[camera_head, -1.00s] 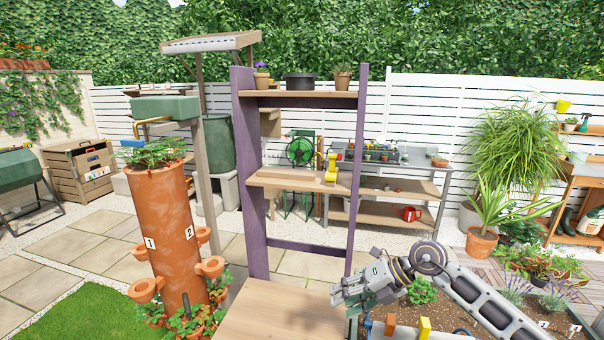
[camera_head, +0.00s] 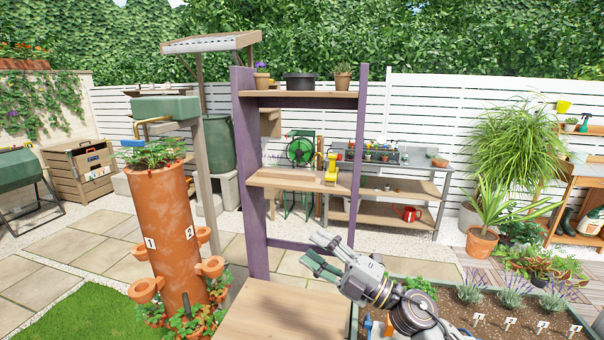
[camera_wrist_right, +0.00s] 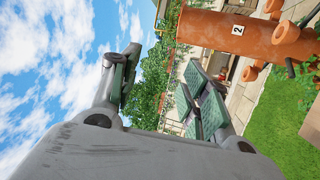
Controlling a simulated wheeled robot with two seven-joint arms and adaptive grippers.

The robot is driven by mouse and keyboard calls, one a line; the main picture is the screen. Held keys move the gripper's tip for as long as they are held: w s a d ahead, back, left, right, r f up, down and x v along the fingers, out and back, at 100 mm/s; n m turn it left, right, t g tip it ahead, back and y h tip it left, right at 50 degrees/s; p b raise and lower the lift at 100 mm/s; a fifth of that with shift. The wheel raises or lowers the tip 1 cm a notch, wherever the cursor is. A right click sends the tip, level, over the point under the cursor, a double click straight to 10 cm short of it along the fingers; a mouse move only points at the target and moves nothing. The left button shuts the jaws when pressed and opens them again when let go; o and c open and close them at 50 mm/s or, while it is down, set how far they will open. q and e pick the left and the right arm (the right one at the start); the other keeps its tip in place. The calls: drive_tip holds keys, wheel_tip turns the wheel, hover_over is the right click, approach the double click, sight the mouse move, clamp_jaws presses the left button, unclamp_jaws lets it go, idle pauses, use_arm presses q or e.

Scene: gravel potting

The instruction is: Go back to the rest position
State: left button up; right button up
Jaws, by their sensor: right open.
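My right gripper (camera_head: 322,256) is raised above the right side of the wooden bench top (camera_head: 272,312), in front of the purple-framed shelf. Its fingers point up and to the left, spread apart with nothing between them. In the right wrist view the open fingers (camera_wrist_right: 155,90) also show, with sky, hedge and lawn beyond them. My left gripper is not in view.
The purple-framed shelf (camera_head: 254,180) stands just behind the bench top. A tall terracotta planter (camera_head: 172,235) stands to the left; it also shows in the right wrist view (camera_wrist_right: 215,28). A planting bed (camera_head: 500,318) with labelled plants lies at the lower right.

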drive_tip(key=w+d+f+m+t+h, duration=0.2)
drive_tip(key=d+f+m+t+h, duration=0.15)
drive_tip(key=d+m+h, duration=0.45)
drive_tip(key=w+d+f+m+t+h, duration=0.15)
drive_tip(key=d+m+t+h, duration=0.35)
drive_tip(key=m, duration=0.5)
drive_tip(key=s+d+f+m+g+h, duration=0.3)
drive_tip(key=f, duration=0.4)
drive_tip(key=s+d+f+m+g+h, duration=0.3)
drive_tip(key=f+h, duration=0.1)
drive_tip(key=f, duration=0.3)
drive_tip(key=s+f+m+g+y, duration=0.1)
drive_tip(key=s+f+g, duration=0.5)
drive_tip(key=s, duration=0.4)
drive_tip(key=s+f+m+g+y, duration=0.1)
drive_tip(key=s+f+g, duration=0.4)
drive_tip(key=s+f, duration=0.6)
drive_tip(key=f, duration=1.4)
drive_tip(key=s+f, duration=0.2)
drive_tip(key=f, duration=1.4)
drive_tip(key=s+d+f+g, duration=0.1)
drive_tip(key=s+d+f, duration=0.1)
drive_tip(key=s+f, duration=0.8)
drive_tip(key=s+d+f+g, duration=0.1)
drive_tip(key=s+f, duration=0.8)
drive_tip(key=s, duration=0.2)
drive_tip(key=shift+s+d+f+n, duration=0.35)
drive_tip(key=shift+s+f+n, duration=0.05)
